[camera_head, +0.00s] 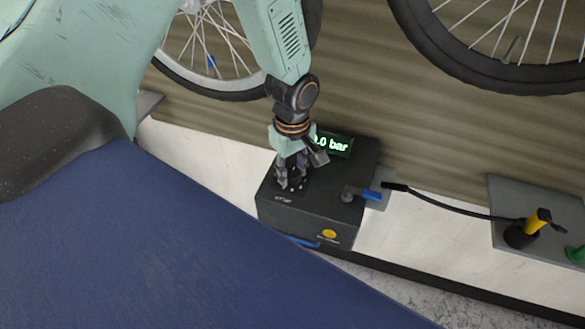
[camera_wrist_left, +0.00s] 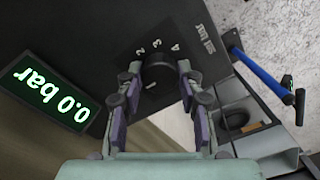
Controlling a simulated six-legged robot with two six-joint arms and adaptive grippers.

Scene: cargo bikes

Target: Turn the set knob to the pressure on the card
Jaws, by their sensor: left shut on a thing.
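The black box with the set knob (camera_head: 318,215) stands on the white bench. My left gripper (camera_head: 290,184) reaches down onto its top face and hides the knob in the head view. In the left wrist view the round black set knob (camera_wrist_left: 157,72) sits between the fingers of my left gripper (camera_wrist_left: 159,70), which are shut on it. Dial numbers 2, 3 and 4 and the label "Set bar" show beyond it. A pale mark on the knob faces the near side, away from those numbers. The green display (camera_wrist_left: 49,90) reads 0.0 bar. I see no card. My right gripper is out of view.
A yellow-and-black fitting (camera_head: 535,222) stands on a grey plate at the right. Bike wheels (camera_head: 490,75) are behind.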

